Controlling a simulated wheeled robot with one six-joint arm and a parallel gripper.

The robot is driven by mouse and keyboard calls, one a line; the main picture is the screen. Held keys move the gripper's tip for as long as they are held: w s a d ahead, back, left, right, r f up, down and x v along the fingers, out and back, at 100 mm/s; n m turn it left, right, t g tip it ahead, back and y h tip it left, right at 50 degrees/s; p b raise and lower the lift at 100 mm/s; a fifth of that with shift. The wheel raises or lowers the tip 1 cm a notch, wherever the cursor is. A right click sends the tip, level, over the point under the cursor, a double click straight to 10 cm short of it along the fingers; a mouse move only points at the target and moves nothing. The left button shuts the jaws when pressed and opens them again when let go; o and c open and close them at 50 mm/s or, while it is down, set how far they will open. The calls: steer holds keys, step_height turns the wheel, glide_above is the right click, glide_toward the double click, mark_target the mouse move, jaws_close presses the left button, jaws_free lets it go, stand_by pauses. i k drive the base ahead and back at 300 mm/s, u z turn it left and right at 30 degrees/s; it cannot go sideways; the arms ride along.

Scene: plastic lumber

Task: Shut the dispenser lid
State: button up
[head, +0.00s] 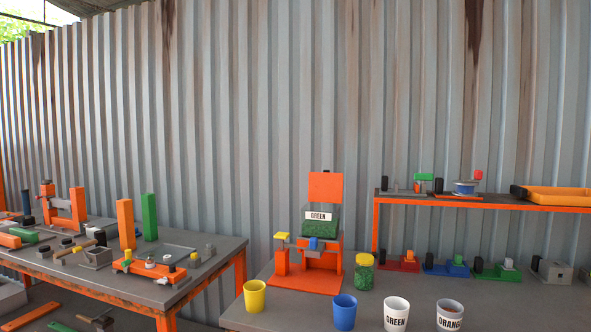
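The dispenser (337,268) is an orange stand on the right-hand bench. Its hopper (322,228) carries a GREEN label and looks filled with green material. The orange lid (326,187) stands upright at the back of the hopper, so the hopper top is uncovered. A blue part (314,243) sits under the hopper, and a yellow-topped post (281,237) is at its left. My gripper is not in view.
On the bench (290,318) stand a jar of green bits (364,272), a yellow cup (255,296), a blue cup (344,312) and white cups labelled GREEN (397,312) and ORANG (449,314). A shelf (480,202) is at right. A cluttered table (130,287) is at left.

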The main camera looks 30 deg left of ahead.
mark_target(327, 187)
steer(key=u, duration=0.8)
steer(key=i, duration=0.95)
steer(key=u, duration=1.4)
steer(key=i, duration=0.2)
steer(key=u, duration=0.05)
